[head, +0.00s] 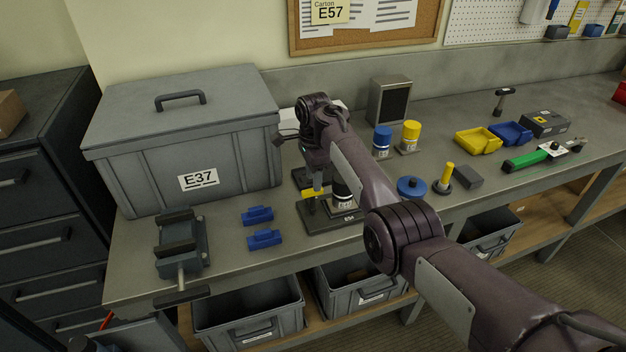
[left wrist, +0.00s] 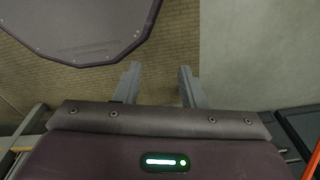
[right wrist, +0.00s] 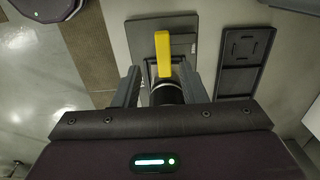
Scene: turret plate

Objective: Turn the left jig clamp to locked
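A jig with a dark base plate (head: 318,223) stands on the bench, partly hidden behind my right arm. Its clamp has a yellow handle (head: 313,193). In the right wrist view the yellow handle (right wrist: 162,53) lies between the two fingers, in line with them, above a dark round part. My right gripper (right wrist: 160,78) is open, with a gap visible on both sides of the handle. In the head view the right gripper (head: 317,180) hangs down at the jig. My left gripper (left wrist: 158,75) is open and empty, with floor behind it.
A lidded grey box (head: 145,160) labelled E37 stands left of the jig. Two blue blocks (head: 264,238) and a vise (head: 183,245) are at the front left. Blue and yellow jars (head: 410,135) stand behind to the right. A dark framed tray (right wrist: 243,60) lies beside the jig.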

